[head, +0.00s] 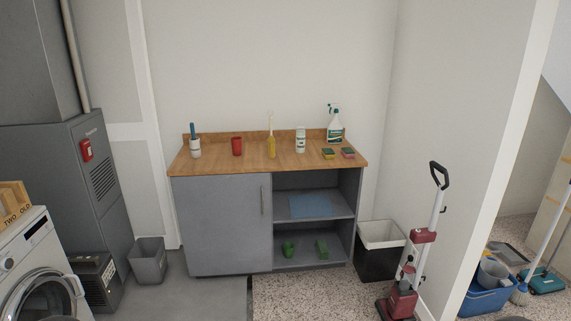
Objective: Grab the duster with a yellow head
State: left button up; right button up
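A slim upright item with a yellow lower part (272,148) and a thin pale stem stands on the wooden countertop (220,164), near the back middle. It is the only thing in view that resembles a yellow-headed duster, but it is too small to tell for sure. It stands between a red cup (237,146) and a white bottle (300,140), apart from both. Neither of my grippers is in view.
A blue-and-white item (195,142), a spray bottle (335,125) and sponges (328,153) also stand on the counter. Below is a grey cabinet (220,220) with open shelves. An upright vacuum (405,295) and black bin (380,262) stand right. Floor before the cabinet is clear.

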aim_at(270, 142)
jog(key=i, duration=1.35)
jog(key=u, duration=0.4)
jog(key=i, duration=2.15)
jog(key=u, duration=0.3)
